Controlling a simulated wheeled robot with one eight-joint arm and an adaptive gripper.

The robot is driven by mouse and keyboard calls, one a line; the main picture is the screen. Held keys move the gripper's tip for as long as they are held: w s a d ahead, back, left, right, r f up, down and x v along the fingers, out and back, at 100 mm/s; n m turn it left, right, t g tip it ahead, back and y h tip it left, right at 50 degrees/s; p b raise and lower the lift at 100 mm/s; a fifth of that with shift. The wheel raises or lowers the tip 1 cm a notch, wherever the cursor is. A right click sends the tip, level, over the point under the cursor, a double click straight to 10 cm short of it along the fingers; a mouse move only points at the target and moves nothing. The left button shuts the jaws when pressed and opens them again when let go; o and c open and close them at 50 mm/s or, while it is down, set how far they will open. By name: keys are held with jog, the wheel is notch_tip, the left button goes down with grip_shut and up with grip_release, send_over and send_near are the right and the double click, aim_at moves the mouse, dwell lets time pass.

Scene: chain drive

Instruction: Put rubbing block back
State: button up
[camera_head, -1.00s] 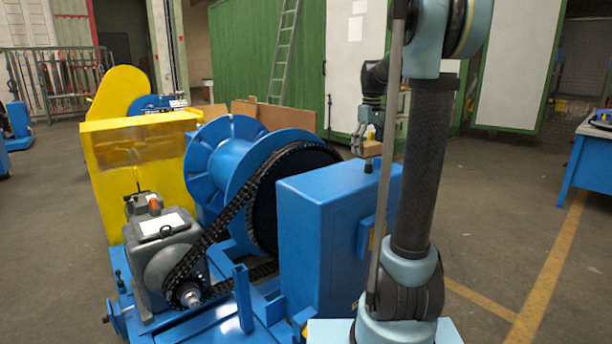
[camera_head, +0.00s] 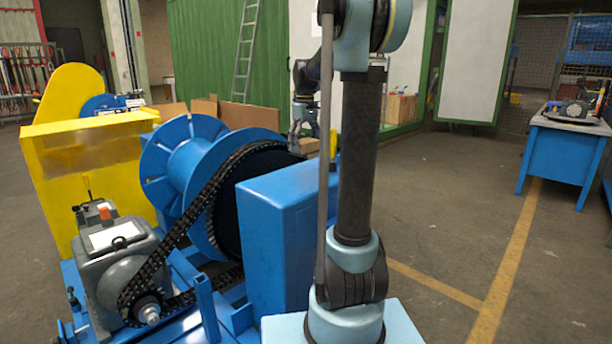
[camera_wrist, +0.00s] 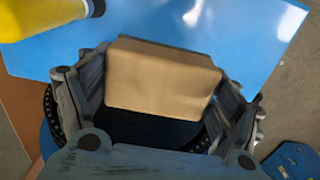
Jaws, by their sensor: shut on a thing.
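The rubbing block (camera_wrist: 162,78) is a plain tan block. In the wrist view it sits between the two fingers of my gripper (camera_wrist: 160,100), which is shut on it. In the head view my gripper (camera_head: 303,136) is small, beyond the blue housing, with the tan block (camera_head: 310,147) at its tips. The block is held up near the level of the housing's top. Its underside is hidden.
The blue housing (camera_head: 262,240) stands beside the chain (camera_head: 180,220) and the blue drum (camera_head: 165,160). A yellow bottle-like thing (camera_wrist: 40,15) is close to the block; it also shows in the head view (camera_head: 333,143). A blue table (camera_head: 562,155) stands at right, with open floor before it.

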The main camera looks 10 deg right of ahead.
aim_at(305, 176)
notch_tip(305, 176, down, 9)
dwell(0.5)
jog(key=o, duration=1)
jog(key=shift+o, duration=0.2)
